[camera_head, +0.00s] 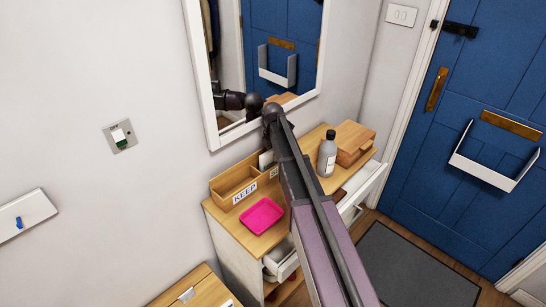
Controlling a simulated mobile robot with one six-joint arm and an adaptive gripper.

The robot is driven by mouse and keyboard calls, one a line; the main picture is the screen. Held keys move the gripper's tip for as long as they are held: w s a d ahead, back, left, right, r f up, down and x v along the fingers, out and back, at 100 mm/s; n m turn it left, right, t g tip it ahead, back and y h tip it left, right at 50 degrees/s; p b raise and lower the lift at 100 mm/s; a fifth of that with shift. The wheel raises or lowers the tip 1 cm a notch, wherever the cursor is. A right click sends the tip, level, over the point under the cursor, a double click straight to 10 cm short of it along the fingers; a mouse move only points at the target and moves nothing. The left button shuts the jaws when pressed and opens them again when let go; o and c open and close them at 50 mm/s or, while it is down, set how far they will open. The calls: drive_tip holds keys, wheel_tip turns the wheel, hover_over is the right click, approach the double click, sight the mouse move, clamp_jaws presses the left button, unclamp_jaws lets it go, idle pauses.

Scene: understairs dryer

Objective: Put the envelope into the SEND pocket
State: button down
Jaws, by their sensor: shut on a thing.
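A wooden letter holder (233,184) stands on the dresser against the wall under the mirror. Its left pocket has a label reading KEEP and looks empty. A second label (273,172) shows at the right, partly covered by my arm, and I cannot read it. A small pale flat thing (265,160) stands upright at the holder's right part, beside my arm. It may be the envelope, but too little shows to tell. My arm reaches over the dresser to the mirror's lower edge. My gripper is hidden behind the arm, so its hold and its distance from the holder do not show.
On the dresser top (258,243) are a pink tray (261,215), a grey bottle (327,153) and a wooden box (352,143). Drawers stand open at the dresser's front. The framed mirror (229,45) hangs close behind my arm. A blue door (470,110) is at right.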

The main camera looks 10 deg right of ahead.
drive_tip(key=shift+f, duration=0.15)
drive_tip(key=c, duration=0.9)
unclamp_jaws()
drive_tip(key=shift+o, duration=0.2)
drive_tip(key=shift+r, duration=0.25)
wheel_tip(320, 180, up, 12)
drive_tip(key=p, duration=1.2)
drive_tip(key=shift+f, duration=0.1)
